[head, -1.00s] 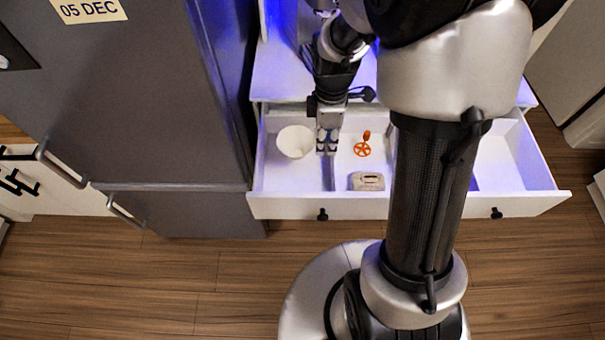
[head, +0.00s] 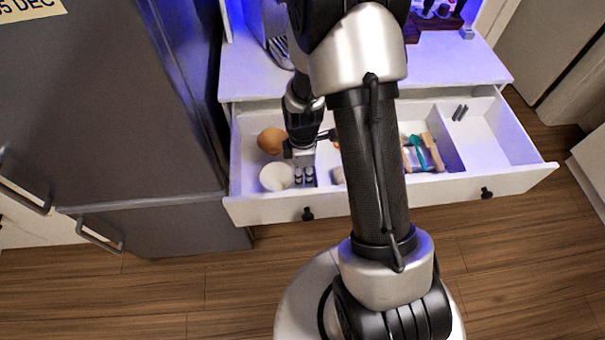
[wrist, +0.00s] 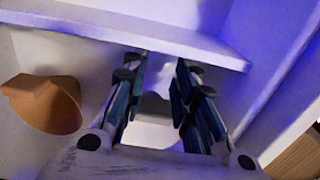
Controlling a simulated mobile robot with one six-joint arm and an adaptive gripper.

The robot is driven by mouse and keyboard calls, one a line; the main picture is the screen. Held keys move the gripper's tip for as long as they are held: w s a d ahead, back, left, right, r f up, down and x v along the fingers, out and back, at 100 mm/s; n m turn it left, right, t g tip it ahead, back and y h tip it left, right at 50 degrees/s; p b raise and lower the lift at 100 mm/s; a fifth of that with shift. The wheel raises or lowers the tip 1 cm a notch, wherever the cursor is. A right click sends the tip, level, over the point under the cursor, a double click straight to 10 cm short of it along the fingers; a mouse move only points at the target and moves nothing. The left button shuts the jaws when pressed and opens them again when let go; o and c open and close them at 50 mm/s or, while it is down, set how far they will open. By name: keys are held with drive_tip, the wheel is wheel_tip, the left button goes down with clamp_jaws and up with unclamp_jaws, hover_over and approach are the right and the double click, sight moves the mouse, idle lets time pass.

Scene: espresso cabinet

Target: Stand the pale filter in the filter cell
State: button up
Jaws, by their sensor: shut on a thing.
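The pale filter (head: 276,177) is a white cup-like shape at the front left of the open drawer. My gripper (head: 304,177) is just right of it, its fingers pointing down and shut on its side. In the wrist view my gripper (wrist: 160,85) has a pale surface (wrist: 155,108) between its fingers, blurred and partly hidden. A brown filter (head: 271,141) sits behind the pale one in the same left compartment; it also shows at the left of the wrist view (wrist: 45,103). Whether the pale filter touches the drawer floor, I cannot tell.
The drawer front (head: 265,211) is close in front of the pale filter. My arm hides the drawer's middle. Several small tools (head: 423,152) lie right of it, and the far right compartment (head: 500,142) has free room. A tall grey fridge (head: 120,110) stands at the left.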

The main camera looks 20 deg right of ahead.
drive_tip(key=shift+f, duration=0.1)
drive_tip(key=o, duration=0.9)
drive_tip(key=shift+f, duration=0.15)
wheel_tip(320, 180, up, 22)
drive_tip(key=s+a+m+t+p, duration=0.1)
drive_tip(key=s+a+m+p, duration=0.15)
drive_tip(key=p, duration=0.25)
drive_tip(key=s+a+r+m+t, duration=0.1)
drive_tip(key=s+r+m, duration=0.3)
drive_tip(key=s, duration=0.1)
drive_tip(key=s+a+r+m+t, duration=0.1)
drive_tip(key=s+r+m, duration=0.3)
drive_tip(key=s+r, duration=0.1)
drive_tip(key=s+a+r+m+t, duration=0.1)
drive_tip(key=s+r+m, duration=0.3)
drive_tip(key=s+r, duration=0.1)
drive_tip(key=shift+s+a+t, duration=0.1)
drive_tip(key=shift+a+t, duration=0.05)
drive_tip(key=shift+t, duration=0.15)
